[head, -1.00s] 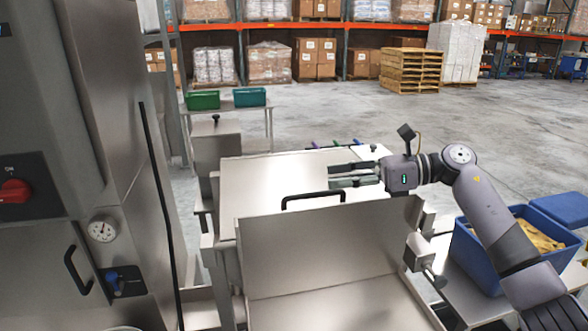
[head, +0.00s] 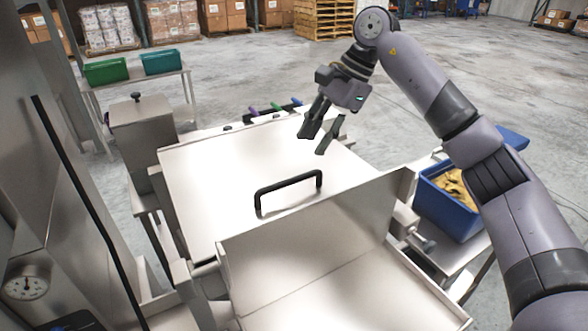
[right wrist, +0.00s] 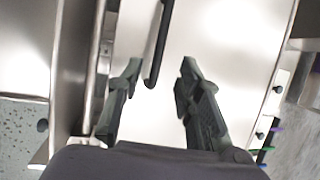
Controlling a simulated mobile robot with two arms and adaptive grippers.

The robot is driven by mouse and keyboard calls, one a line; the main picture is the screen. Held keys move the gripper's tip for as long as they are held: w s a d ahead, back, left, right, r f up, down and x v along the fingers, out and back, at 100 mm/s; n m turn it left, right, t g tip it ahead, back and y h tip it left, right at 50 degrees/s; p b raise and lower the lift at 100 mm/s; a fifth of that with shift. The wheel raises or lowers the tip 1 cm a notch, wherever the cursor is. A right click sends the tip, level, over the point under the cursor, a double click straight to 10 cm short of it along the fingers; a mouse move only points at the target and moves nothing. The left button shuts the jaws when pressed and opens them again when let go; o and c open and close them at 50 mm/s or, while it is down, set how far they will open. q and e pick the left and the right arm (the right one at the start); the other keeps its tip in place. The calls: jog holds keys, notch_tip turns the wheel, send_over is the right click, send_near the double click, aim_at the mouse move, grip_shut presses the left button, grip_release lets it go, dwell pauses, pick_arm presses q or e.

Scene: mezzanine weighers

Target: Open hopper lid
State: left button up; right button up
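The hopper lid (head: 225,165) is a broad flat steel panel that looks shut. Its black bar handle (head: 290,184) stands up near the front edge. My right gripper (head: 313,143) is open and empty above the lid, pointing down, farther back than the handle in the head view. In the right wrist view, the handle (right wrist: 158,45) runs between the lines of the two spread fingers (right wrist: 160,72), ahead of the tips and not gripped. The lid's bright surface (right wrist: 215,40) lies behind it. My left gripper is not in view.
An open steel trough (head: 315,240) with raised walls stands in front of the lid. A blue bin (head: 445,208) with yellowish contents is at right. A steel cabinet (head: 60,150) with a gauge (head: 27,283) rises at left. Green and teal bins (head: 107,70) sit on a rear table.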

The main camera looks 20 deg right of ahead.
aim_at(291, 179)
jog(key=p+x, duration=0.2)
jog(key=x, duration=0.7)
jog(key=shift+w+a+f, duration=0.1)
jog(key=shift+a, duration=0.05)
jog(key=shift+a+f, duration=0.2)
jog(key=shift+f, duration=0.15)
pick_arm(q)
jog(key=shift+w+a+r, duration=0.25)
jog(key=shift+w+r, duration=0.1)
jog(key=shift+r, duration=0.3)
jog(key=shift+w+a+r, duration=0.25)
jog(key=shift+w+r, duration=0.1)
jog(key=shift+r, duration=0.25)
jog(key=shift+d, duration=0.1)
pick_arm(e)
grip_shut()
